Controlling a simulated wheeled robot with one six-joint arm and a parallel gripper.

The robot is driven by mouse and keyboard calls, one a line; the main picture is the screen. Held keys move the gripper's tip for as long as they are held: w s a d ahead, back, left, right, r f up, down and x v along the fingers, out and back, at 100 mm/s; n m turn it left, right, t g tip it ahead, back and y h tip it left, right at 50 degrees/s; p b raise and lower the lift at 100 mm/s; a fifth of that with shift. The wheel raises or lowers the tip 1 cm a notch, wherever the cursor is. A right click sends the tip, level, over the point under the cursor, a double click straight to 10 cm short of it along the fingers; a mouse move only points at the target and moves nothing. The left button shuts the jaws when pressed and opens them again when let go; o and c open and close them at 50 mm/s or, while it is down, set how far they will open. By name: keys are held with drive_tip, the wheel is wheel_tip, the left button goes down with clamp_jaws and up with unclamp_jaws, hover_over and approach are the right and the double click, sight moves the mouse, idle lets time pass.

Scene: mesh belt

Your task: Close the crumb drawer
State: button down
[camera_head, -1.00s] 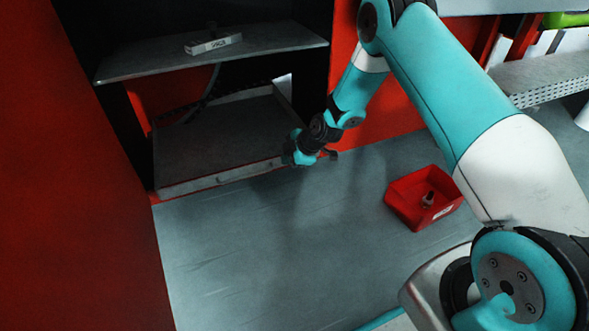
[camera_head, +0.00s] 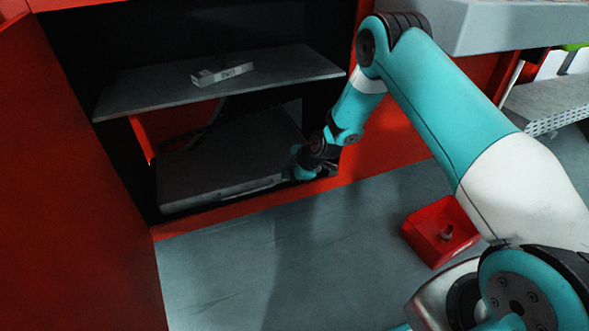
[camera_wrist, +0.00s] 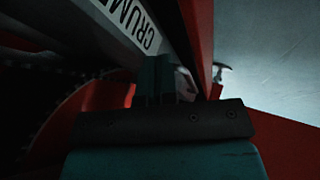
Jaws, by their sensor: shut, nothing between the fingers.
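The crumb drawer (camera_head: 225,165) is a wide grey tray low in the dark cabinet. Its front edge lies just behind the red sill, so it sits nearly inside the opening. In the wrist view a pale strip lettered "CRUM…" (camera_wrist: 125,22) runs diagonally at the top; the rest of the word is cut off. My gripper (camera_head: 328,170) is at the right end of the drawer front, beside the cabinet's red right post. In the wrist view the fingers (camera_wrist: 165,80) are together and empty, close to the lettered strip. Whether they touch the drawer is hard to tell.
A grey shelf (camera_head: 150,92) with a small lettered block (camera_head: 222,73) spans the cabinet above the drawer. A red panel (camera_head: 70,200) stands at left. A red bin (camera_head: 425,222) holding a small item sits on the floor at right. The grey floor before the cabinet is clear.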

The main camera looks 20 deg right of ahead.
drive_tip(key=shift+w+a, duration=0.25)
drive_tip(key=shift+w, duration=0.2)
drive_tip(key=shift+r, duration=0.1)
drive_tip(key=shift+w+d, duration=0.1)
